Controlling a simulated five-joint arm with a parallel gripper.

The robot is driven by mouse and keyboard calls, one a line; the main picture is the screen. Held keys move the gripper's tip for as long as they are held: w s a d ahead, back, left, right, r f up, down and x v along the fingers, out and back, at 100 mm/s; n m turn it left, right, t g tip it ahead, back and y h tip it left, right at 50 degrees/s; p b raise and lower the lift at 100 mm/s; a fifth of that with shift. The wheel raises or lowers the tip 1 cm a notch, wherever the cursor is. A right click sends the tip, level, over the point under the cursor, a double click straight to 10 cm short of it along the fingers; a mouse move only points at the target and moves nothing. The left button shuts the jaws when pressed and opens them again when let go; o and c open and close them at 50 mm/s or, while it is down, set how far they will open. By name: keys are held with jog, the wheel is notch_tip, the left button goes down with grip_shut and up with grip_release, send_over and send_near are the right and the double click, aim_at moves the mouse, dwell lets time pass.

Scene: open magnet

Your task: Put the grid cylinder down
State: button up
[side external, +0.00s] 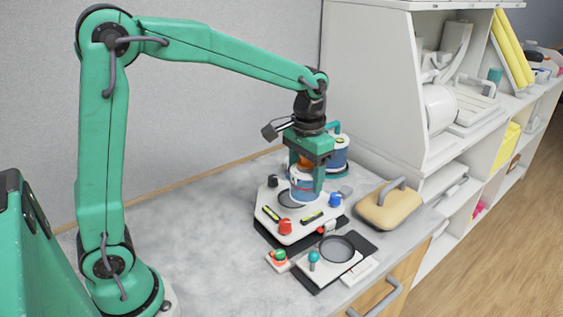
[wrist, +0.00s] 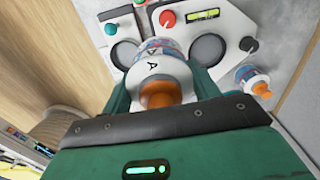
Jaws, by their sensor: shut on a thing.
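My gripper (side external: 305,186) is shut on a cylinder (side external: 302,191) with a blue and red patterned band and an orange top. In the wrist view the same cylinder (wrist: 158,72) sits between my fingers (wrist: 161,92), its white shoulder marked with the letter A. It is roughly upright over the white control panel (side external: 270,215). A dark round recess (side external: 287,198) shows just left of it in the side view. In the wrist view, round recesses (wrist: 125,54) and (wrist: 207,49) lie on either side. Its base is partly hidden, so I cannot tell whether it touches the panel.
A smaller unit with a dark round dish (side external: 338,249) stands in front. A blue and white container (side external: 340,158) stands behind my gripper, and a tan handled block (side external: 386,208) lies to the right. Red (side external: 285,227) and blue knobs (side external: 335,200) rise from the panel. The left counter is clear.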

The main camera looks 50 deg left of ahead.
jog(key=shift+w+d+r, duration=0.15)
jog(key=shift+d+r, duration=0.05)
jog(key=shift+d, duration=0.25)
jog(key=shift+a, duration=0.1)
send_over(293, 203)
notch_tip(293, 203, down, 7)
jog(key=shift+f, duration=2.05)
jog(key=shift+f, duration=0.3)
jog(key=o, duration=1.2)
